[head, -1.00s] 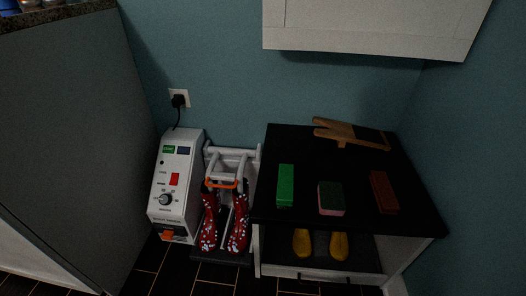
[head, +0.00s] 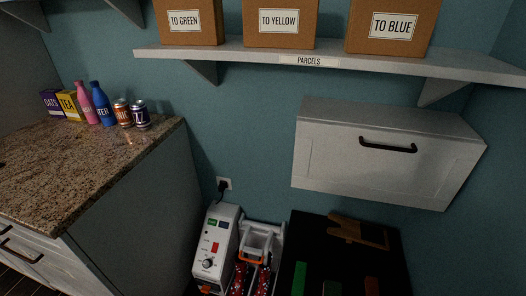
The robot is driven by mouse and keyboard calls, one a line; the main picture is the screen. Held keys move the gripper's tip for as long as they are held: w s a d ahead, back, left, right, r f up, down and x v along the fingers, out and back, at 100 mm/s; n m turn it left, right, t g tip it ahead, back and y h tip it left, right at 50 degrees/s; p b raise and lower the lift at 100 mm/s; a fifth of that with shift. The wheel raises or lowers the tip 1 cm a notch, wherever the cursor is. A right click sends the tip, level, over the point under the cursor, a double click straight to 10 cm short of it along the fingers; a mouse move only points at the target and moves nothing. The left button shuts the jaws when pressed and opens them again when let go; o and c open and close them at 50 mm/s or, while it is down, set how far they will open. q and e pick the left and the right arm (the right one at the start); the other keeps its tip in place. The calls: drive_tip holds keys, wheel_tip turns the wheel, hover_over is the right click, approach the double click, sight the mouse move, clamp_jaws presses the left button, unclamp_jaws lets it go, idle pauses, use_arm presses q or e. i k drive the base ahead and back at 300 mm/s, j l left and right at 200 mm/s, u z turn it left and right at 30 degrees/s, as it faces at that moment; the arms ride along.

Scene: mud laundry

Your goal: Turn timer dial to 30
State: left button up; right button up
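The timer dial (head: 208,264) is a dark round knob on the sloped front of a white machine (head: 226,221) that stands on the floor between the counter and the black bench. A red switch (head: 215,247) and small green and blue displays sit above the dial on the same panel. The dial's markings are too small to read here. Red boots with white spots (head: 264,280) stand at the rack on the machine's right side. Neither of my grippers shows in the head view.
A granite counter (head: 85,165) with bottles, cans and boxes stands left. A shelf (head: 250,52) with cardboard parcels and a closed white wall cabinet (head: 385,155) hang above. The black bench (head: 300,250) right of the machine holds brushes and a wooden piece (head: 358,231).

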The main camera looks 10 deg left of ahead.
sight(206, 264)
drive_tip(key=u, duration=0.95)
